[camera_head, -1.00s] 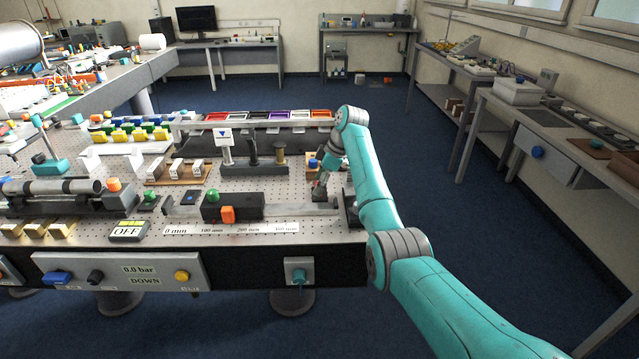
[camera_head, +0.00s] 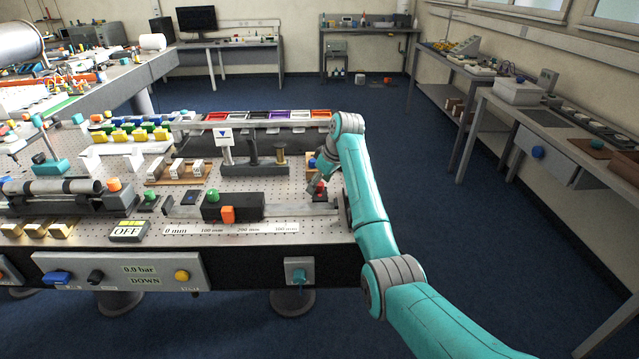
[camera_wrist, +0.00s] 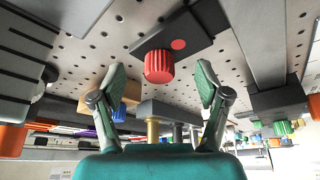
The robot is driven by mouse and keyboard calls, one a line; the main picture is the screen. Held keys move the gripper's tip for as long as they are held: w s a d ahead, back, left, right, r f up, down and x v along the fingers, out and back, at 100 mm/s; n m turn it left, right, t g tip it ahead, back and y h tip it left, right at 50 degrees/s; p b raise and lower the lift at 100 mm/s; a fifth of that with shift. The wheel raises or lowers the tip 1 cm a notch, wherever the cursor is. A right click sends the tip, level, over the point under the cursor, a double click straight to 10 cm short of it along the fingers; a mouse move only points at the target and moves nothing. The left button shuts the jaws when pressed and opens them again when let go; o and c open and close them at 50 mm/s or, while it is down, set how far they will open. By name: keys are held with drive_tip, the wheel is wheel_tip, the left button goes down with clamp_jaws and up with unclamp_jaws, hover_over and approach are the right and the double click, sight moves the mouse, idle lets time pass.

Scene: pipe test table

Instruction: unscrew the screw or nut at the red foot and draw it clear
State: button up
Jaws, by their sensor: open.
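A ribbed red knob-like screw head (camera_wrist: 159,66) shows near the middle of the wrist view. It sits at a dark flat foot plate (camera_wrist: 200,22) marked with a red dot (camera_wrist: 178,44). In the head view the red head (camera_head: 319,187) is small, at the right end of the perforated table, just below my gripper (camera_head: 312,184). In the wrist view my gripper (camera_wrist: 160,82) is open. Its two fingers stand to the left and right of the red head, with a gap on both sides and nothing held. The screw's shaft is hidden.
A brass post (camera_wrist: 153,130) on a dark base shows beyond the red head. A dark rail block with an orange knob (camera_head: 228,214) and green knob lies to the left. A small wooden block with a blue knob (camera_head: 312,162) stands just behind my gripper.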

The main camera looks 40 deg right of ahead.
drive_tip(key=m+h, duration=0.1)
drive_tip(key=m, duration=0.2)
drive_tip(key=shift+a, duration=0.1)
drive_tip(key=m+h, duration=0.1)
drive_tip(key=m, duration=0.2)
drive_tip(key=shift+m, duration=0.3)
drive_tip(key=m+h, duration=0.1)
drive_tip(key=m, duration=0.2)
drive_tip(key=m+g+h, duration=0.1)
drive_tip(key=m, duration=0.2)
drive_tip(key=shift+h, duration=0.3)
drive_tip(key=m, duration=0.2)
drive_tip(key=shift+w+m+g+h, duration=0.1)
drive_tip(key=shift+m+g+h, duration=0.2)
drive_tip(key=shift+g, duration=0.1)
drive_tip(key=m+g, duration=0.1)
drive_tip(key=m, duration=0.2)
drive_tip(key=shift+m, duration=0.3)
